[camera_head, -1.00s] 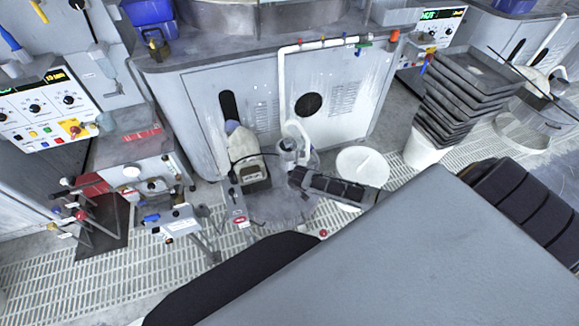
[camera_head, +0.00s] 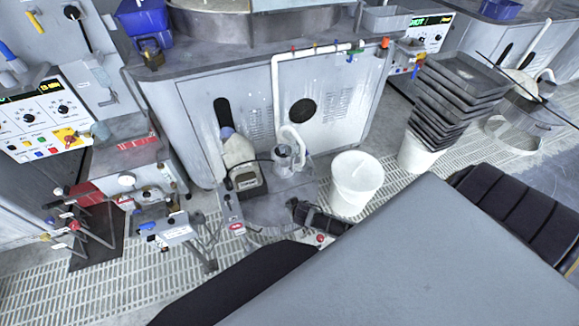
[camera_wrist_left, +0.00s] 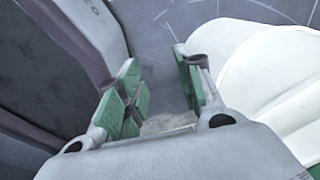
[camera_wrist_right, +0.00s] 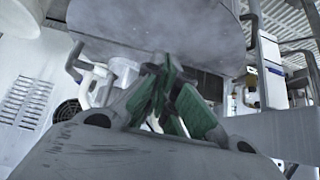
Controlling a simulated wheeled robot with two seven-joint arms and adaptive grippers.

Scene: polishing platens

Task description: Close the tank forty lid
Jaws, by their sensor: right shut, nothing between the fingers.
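A round grey lid (camera_head: 277,211) lies low in front of the cabinet in the head view; whether it is raised or tilted is unclear there. In the right wrist view a large grey disc (camera_wrist_right: 165,25), seemingly this lid from below, hangs above my right gripper (camera_wrist_right: 165,75). The right fingers are shut and empty, close under the disc; contact cannot be told. A dark gripper shows at the lid's right edge in the head view, seemingly the right one. My left gripper (camera_wrist_left: 160,88) is open and empty in its wrist view, with a white bucket (camera_wrist_left: 270,85) beside it.
A pump (camera_head: 243,170) and a clear jug (camera_head: 285,158) stand behind the lid. A white bucket (camera_head: 356,185) stands to its right, and stacked trays (camera_head: 455,100) farther right. A valve stand (camera_head: 165,225) is at the left.

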